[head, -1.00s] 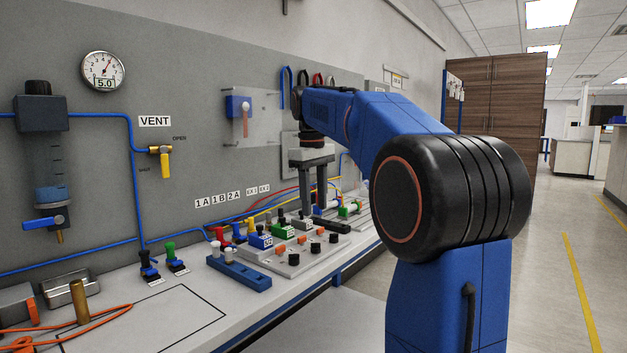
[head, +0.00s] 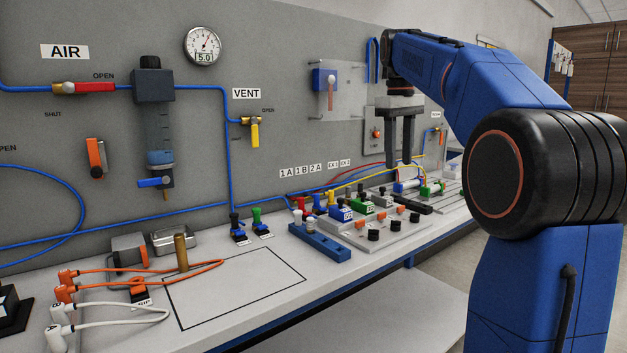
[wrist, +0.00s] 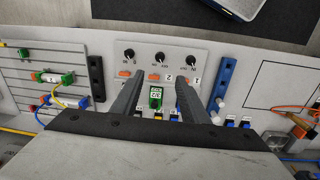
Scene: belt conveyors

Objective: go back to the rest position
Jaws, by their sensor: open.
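My gripper (head: 399,163) hangs in the air above the back right of the bench, fingers pointing down, apart and with nothing between them. In the wrist view, my gripper (wrist: 157,82) spans over the grey valve plate (wrist: 217,62). A green labelled block (wrist: 156,97) shows between the fingers, below them. In the head view the valve plate (head: 345,232) lies on the bench, carrying a blue block (head: 341,213), a green block (head: 361,207) and several black knobs.
A blue rail (head: 320,242) lies left of the plate. Orange hoses (head: 130,283), white hoses (head: 120,306) and a brass cylinder (head: 181,252) are on the front left bench. An outlined area (head: 240,285) is bare. The wall panel (head: 300,110) stands close behind my gripper.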

